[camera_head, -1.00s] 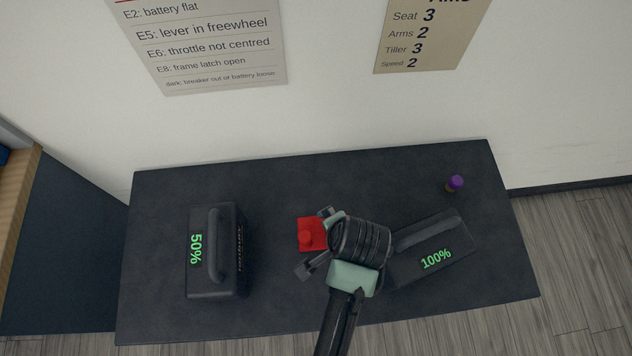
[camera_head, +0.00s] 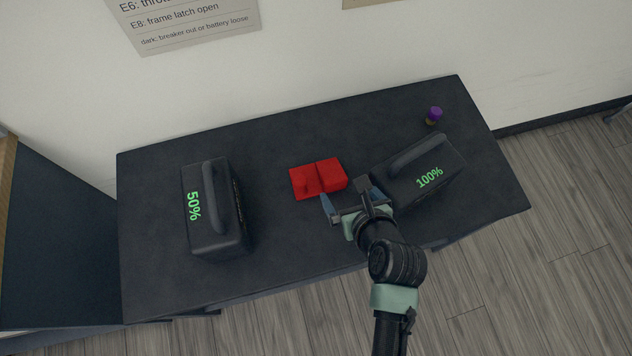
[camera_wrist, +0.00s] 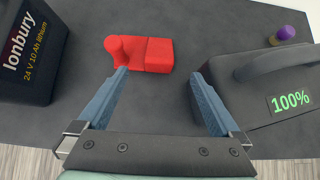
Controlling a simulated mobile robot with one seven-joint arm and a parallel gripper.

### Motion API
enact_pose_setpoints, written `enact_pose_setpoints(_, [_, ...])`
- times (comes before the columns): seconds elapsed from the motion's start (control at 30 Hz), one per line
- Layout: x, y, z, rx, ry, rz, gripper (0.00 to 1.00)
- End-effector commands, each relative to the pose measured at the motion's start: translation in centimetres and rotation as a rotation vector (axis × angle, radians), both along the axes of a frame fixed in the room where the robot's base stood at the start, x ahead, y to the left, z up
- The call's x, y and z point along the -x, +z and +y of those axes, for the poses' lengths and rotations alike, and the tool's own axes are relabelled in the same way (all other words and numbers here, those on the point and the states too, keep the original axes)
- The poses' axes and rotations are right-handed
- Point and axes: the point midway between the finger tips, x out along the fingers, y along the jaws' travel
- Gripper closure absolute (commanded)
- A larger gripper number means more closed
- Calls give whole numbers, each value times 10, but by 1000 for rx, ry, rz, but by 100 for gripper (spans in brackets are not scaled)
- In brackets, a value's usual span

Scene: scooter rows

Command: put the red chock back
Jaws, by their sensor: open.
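The red chock (camera_head: 318,178) lies on the dark table (camera_head: 270,255), between the two battery packs. It has a block part and a lower part with a rounded knob. In the wrist view the chock (camera_wrist: 145,53) is ahead of my gripper and left of centre. My gripper (camera_head: 347,198) is open and empty, just on the near side of the chock. In the wrist view its fingers (camera_wrist: 160,80) are spread wide, and the left fingertip appears close to the chock's near edge; I cannot tell whether it touches.
A battery pack marked 50% (camera_head: 214,208) stands at the left, and one marked 100% (camera_head: 420,172) stands close to my gripper's right. A small purple-topped knob (camera_head: 434,114) is at the back right. The table is clear behind the chock.

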Motion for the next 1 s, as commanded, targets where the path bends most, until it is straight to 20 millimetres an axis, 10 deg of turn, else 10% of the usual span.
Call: enact_pose_setpoints(1.0, [-85, -89, 28, -1, -1, -1, 0])
